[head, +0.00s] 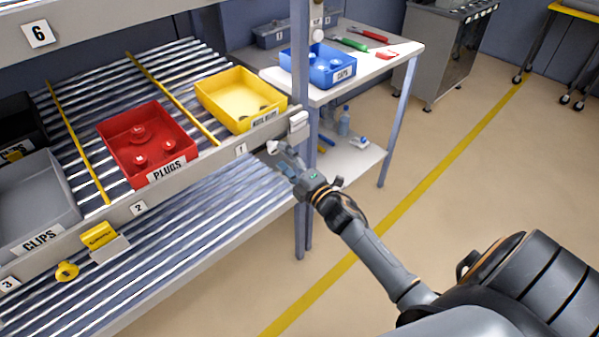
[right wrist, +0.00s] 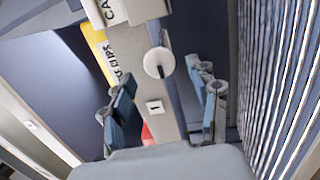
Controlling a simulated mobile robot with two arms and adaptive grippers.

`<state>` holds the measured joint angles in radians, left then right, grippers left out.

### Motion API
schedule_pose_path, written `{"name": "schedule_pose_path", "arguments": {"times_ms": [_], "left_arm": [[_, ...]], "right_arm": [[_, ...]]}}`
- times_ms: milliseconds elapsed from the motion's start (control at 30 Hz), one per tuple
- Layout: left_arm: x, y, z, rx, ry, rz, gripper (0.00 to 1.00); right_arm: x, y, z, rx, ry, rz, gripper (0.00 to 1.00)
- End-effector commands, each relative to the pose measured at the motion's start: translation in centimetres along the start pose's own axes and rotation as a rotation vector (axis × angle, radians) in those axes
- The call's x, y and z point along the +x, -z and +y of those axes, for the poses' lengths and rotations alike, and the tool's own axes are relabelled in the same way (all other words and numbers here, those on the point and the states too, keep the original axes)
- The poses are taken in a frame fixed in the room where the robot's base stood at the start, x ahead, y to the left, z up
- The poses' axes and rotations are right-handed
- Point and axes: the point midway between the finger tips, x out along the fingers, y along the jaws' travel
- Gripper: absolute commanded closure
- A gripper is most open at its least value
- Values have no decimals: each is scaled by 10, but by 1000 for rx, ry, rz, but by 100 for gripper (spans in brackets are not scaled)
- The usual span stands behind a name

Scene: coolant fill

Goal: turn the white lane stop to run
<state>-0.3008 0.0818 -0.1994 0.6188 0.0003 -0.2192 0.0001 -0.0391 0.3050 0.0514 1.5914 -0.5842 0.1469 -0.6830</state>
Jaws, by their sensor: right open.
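The white lane stop has a pale block (head: 299,121) on the front rail near the label 1, and a round white knob (head: 272,147) below it. In the right wrist view the block (right wrist: 130,10) carries partly cut-off lettering, and the knob (right wrist: 158,62) has a dark slot or pointer. My right gripper (head: 284,163) is open beside the knob. In the right wrist view the knob lies ahead of and between the open fingers (right wrist: 163,102), with no visible contact. My left gripper is not in view.
The rack's front rail (head: 190,172) runs by the gripper. A yellow bin (head: 215,100), red PLUGS bin (head: 172,125) and grey CLIPS bin (head: 45,190) stand on the rollers. A yellow lane stop (head: 98,236) is at left. A table (head: 400,52) with a blue bin (head: 325,70) stands behind.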

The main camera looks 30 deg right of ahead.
Motion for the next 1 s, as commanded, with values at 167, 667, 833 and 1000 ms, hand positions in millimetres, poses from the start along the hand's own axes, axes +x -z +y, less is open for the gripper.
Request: {"name": "schedule_pose_path", "arguments": {"times_ms": [167,667,833,1000], "left_arm": [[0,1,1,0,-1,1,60],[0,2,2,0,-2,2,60],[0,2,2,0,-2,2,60],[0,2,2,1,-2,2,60]], "right_arm": [[-41,0,-1,0,2,0,39],[-94,0,0,-1,-1,0,39],[-94,0,0,-1,-1,0,39],[-94,0,0,-1,-1,0,39]]}}
